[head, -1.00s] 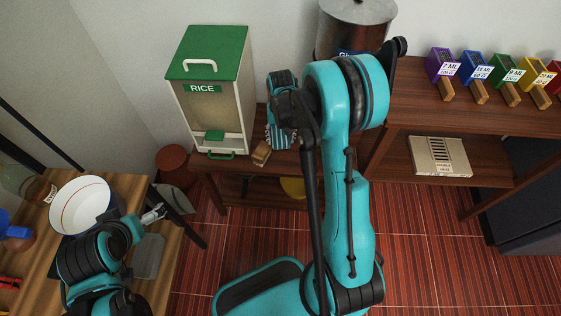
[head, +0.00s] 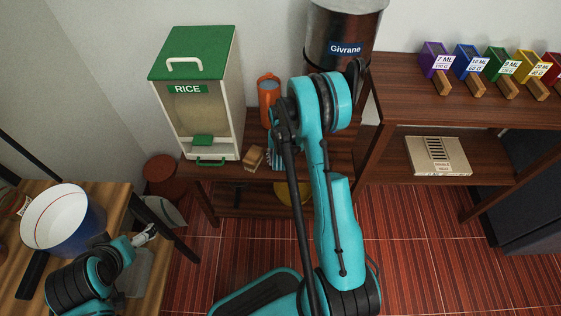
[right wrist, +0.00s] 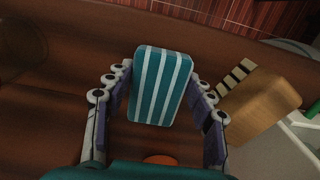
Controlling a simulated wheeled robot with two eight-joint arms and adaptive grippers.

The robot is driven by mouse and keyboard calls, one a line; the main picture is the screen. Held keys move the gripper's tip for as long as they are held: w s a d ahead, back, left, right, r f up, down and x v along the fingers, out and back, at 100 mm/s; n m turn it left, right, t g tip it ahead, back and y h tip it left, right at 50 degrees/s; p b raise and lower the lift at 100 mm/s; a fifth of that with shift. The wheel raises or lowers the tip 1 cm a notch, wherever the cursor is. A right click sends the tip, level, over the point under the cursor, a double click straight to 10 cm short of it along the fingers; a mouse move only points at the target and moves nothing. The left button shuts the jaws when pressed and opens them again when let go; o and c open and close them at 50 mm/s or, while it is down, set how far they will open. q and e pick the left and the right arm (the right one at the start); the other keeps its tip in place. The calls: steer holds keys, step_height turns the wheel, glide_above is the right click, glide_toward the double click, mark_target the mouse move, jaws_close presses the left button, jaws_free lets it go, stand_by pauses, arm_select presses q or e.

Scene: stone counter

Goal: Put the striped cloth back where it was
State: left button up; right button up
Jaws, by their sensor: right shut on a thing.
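The striped cloth (right wrist: 160,85), teal with white stripes, lies between the fingers of my right gripper (right wrist: 160,78) in the right wrist view. The gripper is shut on it, over the brown wooden shelf top (right wrist: 50,115). In the head view, a small part of the cloth (head: 276,157) shows beside my right arm, to the right of the wooden block; the arm hides most of the gripper. Whether the cloth touches the wood I cannot tell. My left gripper (head: 145,235) is near the bowl on the left table; its finger opening is not clear.
A rice dispenser (head: 208,130) and a small wooden block (head: 252,158) stand left of the cloth. An orange container (head: 268,92) stands behind it, and a large Givrane canister (head: 343,45) behind right. A white-and-blue bowl (head: 88,215) sits on the left table.

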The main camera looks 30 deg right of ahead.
steer(key=shift+r, duration=0.15)
steer(key=o, duration=1.1)
step_height(320, 180, up, 12)
steer(key=p, duration=0.5)
step_height(320, 180, up, 14)
steer(key=n+t, duration=0.3)
glide_above(280, 160)
steer(key=s+a, duration=0.5)
steer(key=a, duration=0.2)
steer(key=s+a+r+n+t, duration=0.1)
steer(key=s+a+r, duration=0.1)
steer(key=s, duration=0.2)
steer(key=s+a+r+n+t, duration=0.1)
steer(key=s+a, duration=0.2)
steer(key=s, duration=0.1)
steer(key=s+a+r+n+t, duration=0.1)
steer(key=s+a+r+t, duration=0.1)
steer(key=s, duration=0.2)
steer(key=shift+s+a+r, duration=0.35)
steer(key=shift+a, duration=0.05)
